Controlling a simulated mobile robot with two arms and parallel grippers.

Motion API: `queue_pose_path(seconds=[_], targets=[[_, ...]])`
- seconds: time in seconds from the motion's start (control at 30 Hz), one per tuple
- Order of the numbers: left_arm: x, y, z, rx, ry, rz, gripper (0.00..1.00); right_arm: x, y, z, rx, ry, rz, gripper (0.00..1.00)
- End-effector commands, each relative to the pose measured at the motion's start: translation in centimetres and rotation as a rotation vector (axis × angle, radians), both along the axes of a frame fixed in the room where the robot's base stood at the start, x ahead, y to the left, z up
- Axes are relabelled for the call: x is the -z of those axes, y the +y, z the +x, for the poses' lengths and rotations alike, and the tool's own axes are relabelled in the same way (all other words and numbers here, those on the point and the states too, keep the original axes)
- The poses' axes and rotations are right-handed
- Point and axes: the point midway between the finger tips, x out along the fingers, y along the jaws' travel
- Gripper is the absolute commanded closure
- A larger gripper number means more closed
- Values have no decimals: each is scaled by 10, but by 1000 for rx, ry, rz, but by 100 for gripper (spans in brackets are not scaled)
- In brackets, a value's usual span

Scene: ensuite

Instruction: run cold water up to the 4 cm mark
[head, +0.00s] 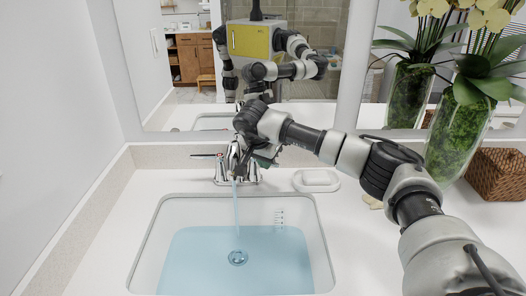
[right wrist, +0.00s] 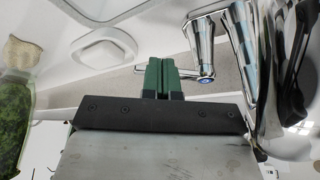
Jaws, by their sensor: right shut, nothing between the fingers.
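The white sink basin (head: 318,215) holds pale blue water (head: 200,262). A thin stream (head: 236,210) falls from the chrome faucet (head: 237,165) into it. A small dark scale (head: 279,217) is on the basin's back wall; the water's edge lies near its lower end, and its numbers are too small to read. My right gripper (head: 265,162) is at the faucet's right side, partly covering it. In the right wrist view, its green fingers (right wrist: 165,72) are shut and empty, beside a chrome lever with a blue-marked end (right wrist: 206,79). The left lever (head: 203,156) points left. My left gripper is out of view.
A white soap dish (head: 316,180) stands on the counter right of the faucet. A mirror (head: 200,75) behind the sink reflects me. The counter left of the sink is clear.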

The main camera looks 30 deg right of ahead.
Motion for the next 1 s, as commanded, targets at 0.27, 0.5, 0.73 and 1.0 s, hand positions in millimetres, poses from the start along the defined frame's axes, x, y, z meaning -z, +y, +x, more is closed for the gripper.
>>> queue_pose_path(seconds=[0.27, 0.5, 0.73, 1.0], targets=[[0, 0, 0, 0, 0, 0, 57, 5, -2, 1, 0, -1, 0, 100], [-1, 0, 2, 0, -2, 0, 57, 5, -2, 1, -7, -1, 0, 100], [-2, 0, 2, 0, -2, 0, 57, 4, -6, 1, -53, -1, -1, 100], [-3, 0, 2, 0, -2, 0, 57, 5, -8, 1, -94, -1, -1, 100]])
